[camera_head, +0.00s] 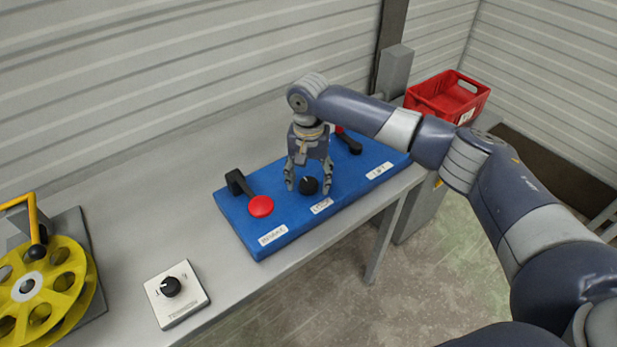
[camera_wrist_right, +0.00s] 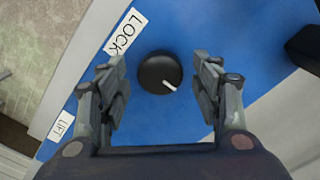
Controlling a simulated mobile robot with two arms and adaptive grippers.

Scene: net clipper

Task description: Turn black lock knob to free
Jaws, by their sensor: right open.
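The black lock knob (camera_head: 309,185) sits on the blue panel (camera_head: 232,222), just behind the white label reading LOCK (camera_head: 321,205). In the right wrist view the knob (camera_wrist_right: 160,73) is round with a white pointer line, which points toward the lower right of that picture, away from the LOCK label (camera_wrist_right: 125,33). My right gripper (camera_head: 309,188) is open and points down over the knob. Its two fingers (camera_wrist_right: 163,90) stand on either side of the knob, with gaps on both sides. My left gripper is not in view.
On the panel, a red knob with a black lever (camera_head: 260,206) stands left and another black lever (camera_head: 350,143) stands right, by my arm. A white TENSION box (camera_head: 177,294) and a yellow reel (camera_head: 40,290) lie left. A red crate (camera_head: 447,95) stands beyond the table.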

